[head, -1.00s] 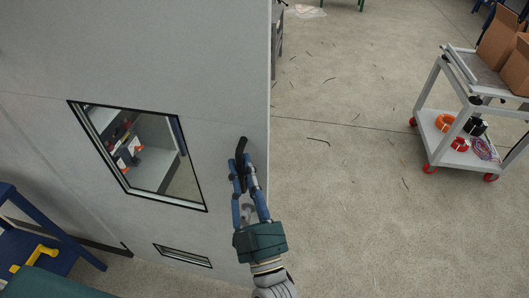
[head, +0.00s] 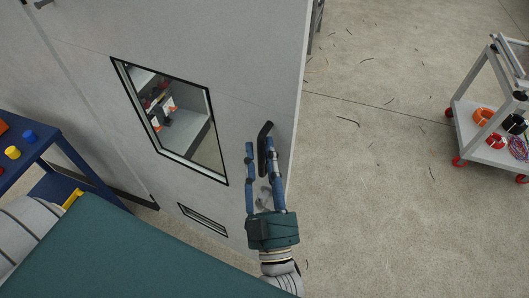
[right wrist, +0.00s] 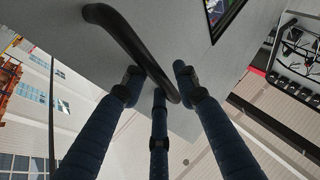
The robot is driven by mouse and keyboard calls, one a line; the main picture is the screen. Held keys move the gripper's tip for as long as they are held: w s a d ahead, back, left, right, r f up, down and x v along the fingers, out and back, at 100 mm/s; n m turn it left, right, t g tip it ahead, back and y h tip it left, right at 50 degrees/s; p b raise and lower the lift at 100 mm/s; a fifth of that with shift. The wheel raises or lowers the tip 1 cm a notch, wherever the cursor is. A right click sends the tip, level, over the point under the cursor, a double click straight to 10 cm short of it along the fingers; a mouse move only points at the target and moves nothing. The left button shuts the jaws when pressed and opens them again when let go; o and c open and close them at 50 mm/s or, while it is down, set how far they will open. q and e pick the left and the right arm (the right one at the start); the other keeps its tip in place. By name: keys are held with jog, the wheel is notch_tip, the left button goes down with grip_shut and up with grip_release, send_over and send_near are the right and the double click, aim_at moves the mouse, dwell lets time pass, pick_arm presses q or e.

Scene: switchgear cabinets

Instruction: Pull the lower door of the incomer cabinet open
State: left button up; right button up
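The grey cabinet door (head: 240,60) has a dark-framed window (head: 217,135) and a low slotted vent (head: 203,218). Its black bent handle (head: 263,145) is near the right edge. The handle (right wrist: 128,42) also crosses the right wrist view at an angle. My right gripper (head: 259,150) is at the handle, its blue fingers spread with the handle between or just beside them; firm contact cannot be told. In the right wrist view the fingers (right wrist: 158,85) stand apart around the handle's end. No gap at the door's edge is clear. My left gripper is not in view.
A blue table (head: 50,150) with coloured buttons stands at the left. A white trolley (head: 480,125) with red wheels and cable coils is at the right. The concrete floor (head: 380,200) between door and trolley is open, with scattered dark scraps.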

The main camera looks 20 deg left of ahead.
jog(key=shift+f, duration=0.15)
jog(key=shift+s+d+f, duration=0.15)
jog(key=shift+s, duration=0.15)
jog(key=v, duration=1.1)
jog(key=shift+s, duration=0.1)
